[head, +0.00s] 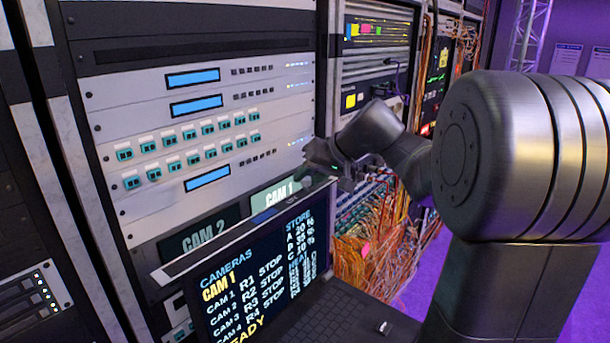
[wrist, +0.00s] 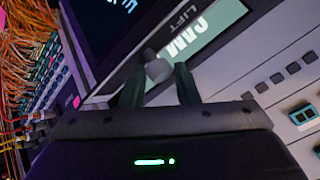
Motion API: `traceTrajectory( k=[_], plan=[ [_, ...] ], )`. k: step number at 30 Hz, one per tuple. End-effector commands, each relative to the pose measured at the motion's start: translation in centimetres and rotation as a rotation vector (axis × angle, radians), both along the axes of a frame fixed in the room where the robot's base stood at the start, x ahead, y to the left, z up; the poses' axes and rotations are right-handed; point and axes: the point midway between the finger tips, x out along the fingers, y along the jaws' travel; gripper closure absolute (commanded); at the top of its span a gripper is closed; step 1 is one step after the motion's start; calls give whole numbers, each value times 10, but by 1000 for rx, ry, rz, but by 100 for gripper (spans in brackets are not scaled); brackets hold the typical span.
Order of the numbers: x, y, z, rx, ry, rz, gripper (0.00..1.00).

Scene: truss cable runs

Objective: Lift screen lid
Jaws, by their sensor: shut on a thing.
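The screen lid (head: 255,268) stands raised at a tilt above a dark keyboard (head: 330,318) and shows a lit camera list. A pale strip along its top edge carries a small grey knob (head: 306,183) near the right end. My gripper (head: 318,168) is at this top right corner. In the wrist view the two dark fingers (wrist: 157,78) are shut on the grey knob (wrist: 157,68), next to the word LIFT. Part of the dark screen (wrist: 98,28) shows at the top left there. The lid's lower part is cut off by the head view's bottom edge.
A white rack panel (head: 200,140) with blue displays and teal-marked switches stands behind the lid. CAM 1 (head: 280,195) and CAM 2 (head: 203,238) labels sit just behind its top edge. Tangled orange cables (head: 375,245) hang close on the right. Purple floor (head: 425,275) shows beyond them.

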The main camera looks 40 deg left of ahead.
Motion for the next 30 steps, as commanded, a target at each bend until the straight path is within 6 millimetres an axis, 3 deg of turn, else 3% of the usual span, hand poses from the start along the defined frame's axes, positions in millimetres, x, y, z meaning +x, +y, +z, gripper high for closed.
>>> traceTrajectory(
  k=[10, 11, 13, 23, 30],
  plan=[
    [-1, 1, 4, 5, -1, 4, 100],
    [-1, 1, 4, 5, -1, 4, 68],
    [-1, 0, 4, 4, 0, 3, 55],
    [0, -2, 3, 1, -1, 1, 55],
    [-1, -28, 30, 3, -5, -2, 55]
  ],
)
